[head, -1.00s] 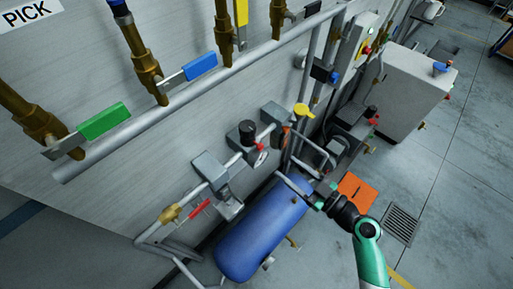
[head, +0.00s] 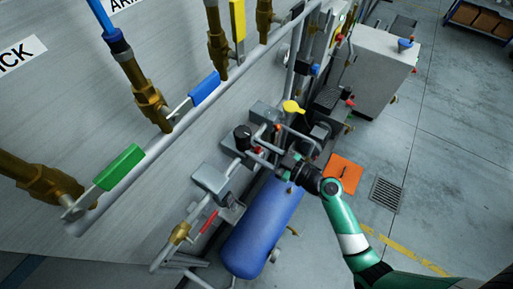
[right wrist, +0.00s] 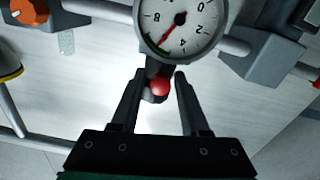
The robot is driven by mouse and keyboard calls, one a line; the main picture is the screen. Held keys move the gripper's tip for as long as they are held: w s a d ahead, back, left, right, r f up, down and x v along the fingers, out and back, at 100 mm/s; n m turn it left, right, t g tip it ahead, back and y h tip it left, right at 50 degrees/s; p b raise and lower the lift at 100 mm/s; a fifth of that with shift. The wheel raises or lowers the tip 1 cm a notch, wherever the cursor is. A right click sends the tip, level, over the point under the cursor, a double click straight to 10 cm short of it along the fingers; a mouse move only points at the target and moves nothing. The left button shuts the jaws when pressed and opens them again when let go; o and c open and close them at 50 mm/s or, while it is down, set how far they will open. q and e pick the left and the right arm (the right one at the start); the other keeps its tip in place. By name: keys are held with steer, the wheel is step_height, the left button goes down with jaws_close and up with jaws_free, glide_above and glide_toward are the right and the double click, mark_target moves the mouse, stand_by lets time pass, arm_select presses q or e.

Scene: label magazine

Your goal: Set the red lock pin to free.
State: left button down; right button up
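A red round knob (right wrist: 159,87), which looks like the red lock pin, sits just below a pressure gauge (right wrist: 182,22) in the right wrist view. A dark stem and grey collar show behind it. My right gripper (right wrist: 159,77) is open, with one finger on each side of the knob in the picture. Both fingers look apart from it; the depth gap is hard to judge. In the head view the right gripper (head: 284,160) is at the pipework above the blue tank, and a small red spot (head: 258,150) shows beside it. My left gripper is not in view.
A grey pipe (right wrist: 110,10) runs behind the gauge to a grey block (right wrist: 262,58). An orange knob (right wrist: 30,12) is at the upper left. The blue tank (head: 262,225) lies below, and a yellow handle (head: 292,107) stands close above my right gripper.

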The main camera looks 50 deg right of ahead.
jaws_close()
stand_by(1.1)
